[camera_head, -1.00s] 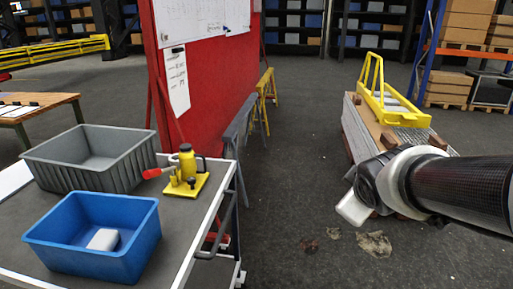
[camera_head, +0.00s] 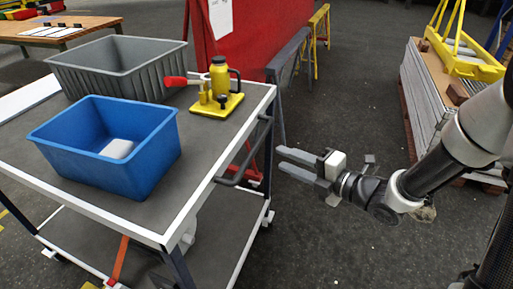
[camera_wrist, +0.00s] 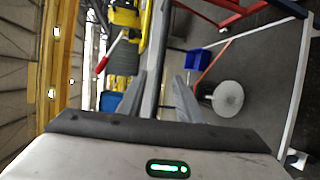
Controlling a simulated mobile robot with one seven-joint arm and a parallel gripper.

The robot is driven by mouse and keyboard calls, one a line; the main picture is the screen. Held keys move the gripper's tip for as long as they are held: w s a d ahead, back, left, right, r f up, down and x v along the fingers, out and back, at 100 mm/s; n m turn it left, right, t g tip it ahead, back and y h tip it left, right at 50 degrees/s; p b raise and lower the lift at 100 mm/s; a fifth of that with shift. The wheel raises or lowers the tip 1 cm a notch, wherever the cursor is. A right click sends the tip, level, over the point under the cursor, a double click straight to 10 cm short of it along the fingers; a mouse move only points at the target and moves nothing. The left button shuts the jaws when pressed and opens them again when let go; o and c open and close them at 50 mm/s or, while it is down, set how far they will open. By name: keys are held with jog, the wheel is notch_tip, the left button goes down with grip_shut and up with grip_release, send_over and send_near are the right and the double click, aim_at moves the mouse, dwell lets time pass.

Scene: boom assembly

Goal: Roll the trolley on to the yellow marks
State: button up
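The trolley (camera_head: 206,187) has a grey top with white edges and a lower shelf, at the left of the head view. A dark bar handle (camera_head: 246,155) sticks out from its right end. My gripper (camera_head: 281,160) is open and empty, just right of the handle, with its fingers pointing at it. In the wrist view a grey bar (camera_wrist: 154,65), probably the handle, runs between the open fingers (camera_wrist: 161,85); contact cannot be told. Small yellow patches show on the floor at the lower left (camera_head: 4,212); whether they are the yellow marks is unclear.
A blue bin (camera_head: 70,150) with a white block, a grey bin (camera_head: 100,82) and a yellow jack (camera_head: 219,101) stand on the trolley. A red board (camera_head: 265,40) and trestles (camera_head: 290,60) are behind it. A stacked pallet (camera_head: 422,90) is at right. Dark floor lies between.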

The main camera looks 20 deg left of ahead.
aim_at(256, 144)
jog(key=x, duration=1.2)
jog(key=shift+w+d+b, duration=0.1)
jog(key=shift+b, duration=0.3)
jog(key=shift+c, duration=0.2)
grip_shut()
